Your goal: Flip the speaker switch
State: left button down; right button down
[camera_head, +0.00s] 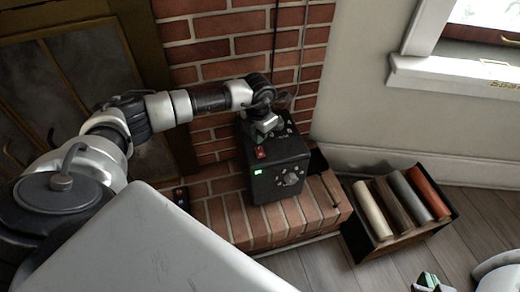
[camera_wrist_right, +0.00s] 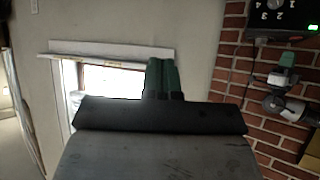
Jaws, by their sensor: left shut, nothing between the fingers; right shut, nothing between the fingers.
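The black speaker box (camera_head: 280,165) stands on the brick hearth, with a round dial on its front and a lit green light (camera_head: 257,172). A small red switch (camera_head: 261,153) sits at its top front edge; which way it is flipped I cannot tell. My left gripper (camera_head: 263,136) is shut and empty, just behind the switch over the box top; whether it touches is unclear. My right gripper (camera_head: 428,281) is at the bottom right, far from the speaker. In the right wrist view its green fingers (camera_wrist_right: 162,78) are shut and empty; the speaker (camera_wrist_right: 285,18) shows upside down at top right.
A dark crate (camera_head: 364,240) with several coloured rolls stands right of the hearth (camera_head: 240,222). A brick wall (camera_head: 215,45) rises behind the speaker, with cables hanging down it. A small dark object (camera_head: 181,198) lies left of the speaker. A window sill (camera_head: 455,75) is at upper right.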

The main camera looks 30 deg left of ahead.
pick_arm(q)
jog(key=shift+r+p, duration=0.5)
jog(key=shift+r, duration=0.25)
jog(key=shift+r+p, duration=0.6)
jog(key=shift+r, duration=0.1)
pick_arm(e)
jog(key=s+d+f+g+h, duration=0.1)
jog(key=s+d+f+g, duration=0.2)
jog(key=s+g, duration=0.3)
jog(key=shift+s+f+h, duration=0.3)
jog(key=shift+s+f, duration=0.1)
jog(key=shift+s, duration=0.45)
jog(key=shift+a, duration=0.1)
